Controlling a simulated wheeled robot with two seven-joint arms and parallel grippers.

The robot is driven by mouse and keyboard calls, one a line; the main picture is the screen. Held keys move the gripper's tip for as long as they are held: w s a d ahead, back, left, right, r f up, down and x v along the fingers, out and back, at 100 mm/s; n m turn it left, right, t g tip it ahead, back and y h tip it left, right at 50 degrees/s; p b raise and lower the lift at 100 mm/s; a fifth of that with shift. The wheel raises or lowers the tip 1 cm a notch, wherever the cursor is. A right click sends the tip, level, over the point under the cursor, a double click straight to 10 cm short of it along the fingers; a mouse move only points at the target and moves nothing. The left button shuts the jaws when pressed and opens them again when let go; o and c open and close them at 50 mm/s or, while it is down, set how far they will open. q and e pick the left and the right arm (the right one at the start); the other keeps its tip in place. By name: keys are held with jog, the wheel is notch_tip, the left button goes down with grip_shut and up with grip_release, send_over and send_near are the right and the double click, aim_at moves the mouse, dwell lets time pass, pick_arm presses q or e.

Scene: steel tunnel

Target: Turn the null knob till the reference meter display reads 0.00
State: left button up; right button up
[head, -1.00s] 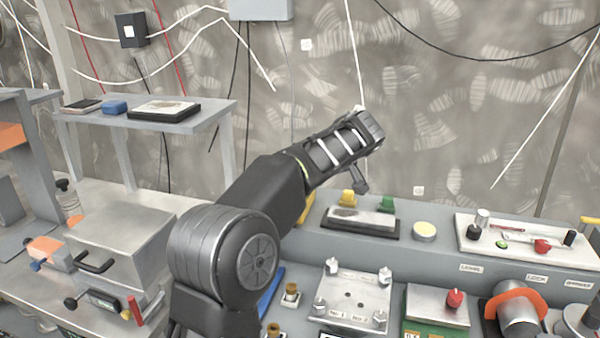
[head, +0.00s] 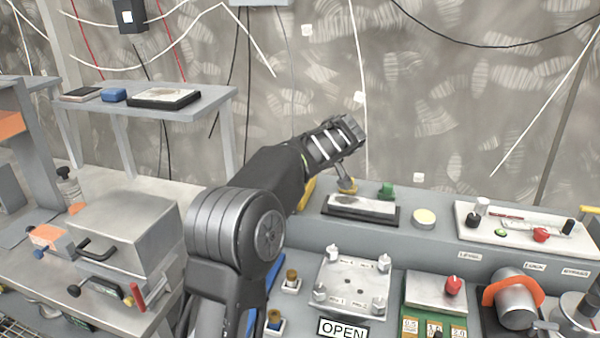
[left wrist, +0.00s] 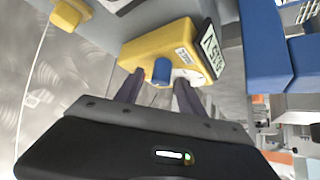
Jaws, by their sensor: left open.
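A yellow meter box (left wrist: 158,40) with a blue knob (left wrist: 161,70) on its near face is in the left wrist view. A dark display panel with light characters (left wrist: 212,54) is on its right side, turned and too small to read surely. In the head view only a yellow edge of the box (head: 306,192) shows behind my left arm. My left gripper (left wrist: 160,84) is open, with one finger on each side of the blue knob and its tips close to the box. I cannot tell whether they touch the knob. My right gripper is in no view.
A metal plate with corner posts (head: 352,285) and an OPEN sign (head: 343,329) are below. A blue block (left wrist: 263,45) is beside the box.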

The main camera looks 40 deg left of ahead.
pick_arm(q)
jog(key=shift+w+a+f, duration=0.2)
jog(key=shift+a+f, duration=0.15)
grip_shut()
dwell(0.3)
